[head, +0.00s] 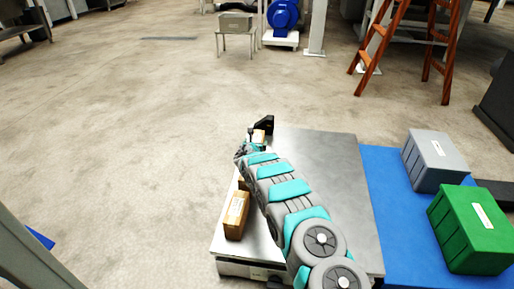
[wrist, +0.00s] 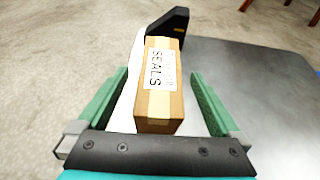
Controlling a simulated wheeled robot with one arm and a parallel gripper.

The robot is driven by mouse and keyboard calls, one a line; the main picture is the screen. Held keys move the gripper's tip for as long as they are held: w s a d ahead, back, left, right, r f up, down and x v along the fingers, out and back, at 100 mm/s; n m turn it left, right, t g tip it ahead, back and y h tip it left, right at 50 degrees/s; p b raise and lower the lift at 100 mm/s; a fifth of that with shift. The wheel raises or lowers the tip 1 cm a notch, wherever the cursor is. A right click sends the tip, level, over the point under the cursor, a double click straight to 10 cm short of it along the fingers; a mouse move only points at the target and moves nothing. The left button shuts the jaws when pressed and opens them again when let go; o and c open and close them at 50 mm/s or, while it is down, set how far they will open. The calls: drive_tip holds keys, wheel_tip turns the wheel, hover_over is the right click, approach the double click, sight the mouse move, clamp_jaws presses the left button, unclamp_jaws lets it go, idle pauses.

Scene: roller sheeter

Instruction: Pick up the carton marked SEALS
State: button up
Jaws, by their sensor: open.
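The carton marked SEALS (wrist: 159,105) is a brown box with tape and a white label, lying on the metal table in the wrist view. My gripper (wrist: 160,95) is open, with one green finger on each side of the carton and a gap to each. In the head view the SEALS carton (head: 259,136) shows only in part beyond my gripper (head: 256,143). The table (head: 340,165) has a bare grey top to the right of my arm.
Another brown carton (head: 236,215) stands near the table's front left, partly beside my arm. A black object (wrist: 168,22) stands just beyond the SEALS carton. A grey bin (head: 431,160) and a green bin (head: 470,228) are on the blue surface (head: 400,240) at right.

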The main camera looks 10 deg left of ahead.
sight(257, 140)
drive_tip(key=shift+w+d+f, duration=0.15)
drive_tip(key=shift+w+f, duration=0.15)
drive_tip(key=shift+w, duration=0.35)
drive_tip(key=shift+x, duration=0.8)
drive_tip(key=shift+c, duration=0.2)
clamp_jaws()
